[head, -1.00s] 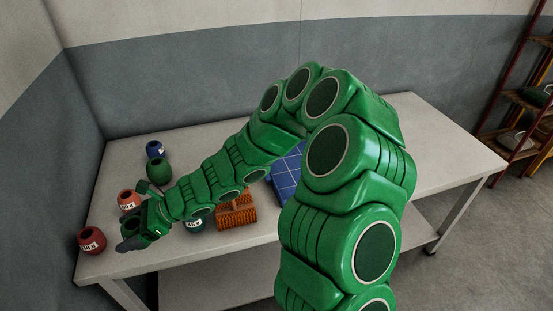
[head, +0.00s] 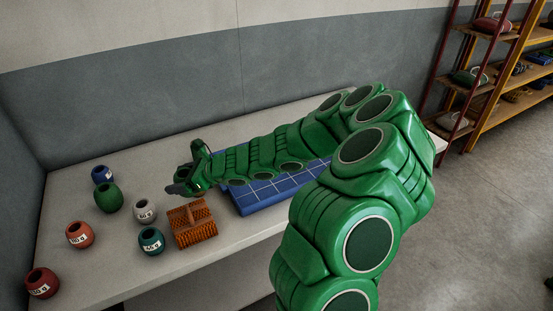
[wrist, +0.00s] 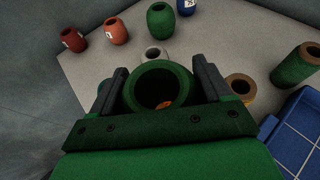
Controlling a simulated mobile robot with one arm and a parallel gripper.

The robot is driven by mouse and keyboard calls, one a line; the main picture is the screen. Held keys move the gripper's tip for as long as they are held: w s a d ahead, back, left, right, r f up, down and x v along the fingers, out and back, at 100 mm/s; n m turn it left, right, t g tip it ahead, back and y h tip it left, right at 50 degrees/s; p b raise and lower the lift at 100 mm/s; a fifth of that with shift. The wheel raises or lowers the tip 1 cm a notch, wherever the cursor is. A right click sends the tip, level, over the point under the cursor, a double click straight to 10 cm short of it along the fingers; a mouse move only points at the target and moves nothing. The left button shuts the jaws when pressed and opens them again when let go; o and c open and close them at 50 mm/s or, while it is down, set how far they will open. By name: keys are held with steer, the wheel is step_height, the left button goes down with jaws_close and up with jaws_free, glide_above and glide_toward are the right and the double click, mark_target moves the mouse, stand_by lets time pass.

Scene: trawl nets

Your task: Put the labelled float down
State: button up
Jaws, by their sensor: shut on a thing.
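My gripper (wrist: 160,88) is shut on a dark green float (wrist: 133,94), with one jaw on each side of it. I look into the float's round opening; no label shows on the part I see. Floats labelled white (head: 145,210), teal (head: 151,240), orange (head: 80,235) and red (head: 41,283) stand on the table. A green float (head: 109,198) and a blue float (head: 102,175) stand behind them.
In the wrist view a green cylinder (wrist: 293,66) with a tan rim and a tan-rimmed round thing (wrist: 240,86) stand near the tray. Bare tabletop (head: 110,265) shows between the floats and along the front edge. Shelves (head: 500,75) stand far right.

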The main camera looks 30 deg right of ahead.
steer(key=d+m+t+h, duration=0.4)
steer(key=d+m+h, duration=0.15)
steer(key=d, duration=2.15)
steer(key=shift+m, duration=0.25)
steer(key=shift+w+d+f, duration=0.6)
steer(key=shift+w+f, duration=1.05)
steer(key=shift+w, duration=0.6)
steer(key=shift+w+d+f, duration=0.65)
steer(key=shift+w+f, duration=1.05)
steer(key=shift+w, duration=0.6)
steer(key=shift+w+d+f, duration=0.6)
steer(key=shift+w+f, duration=1.05)
steer(key=shift+w, duration=0.6)
steer(key=shift+w+f, duration=0.15)
steer(key=shift+f, duration=1.45)
steer(key=shift+f, duration=0.1)
steer(key=o, duration=1)
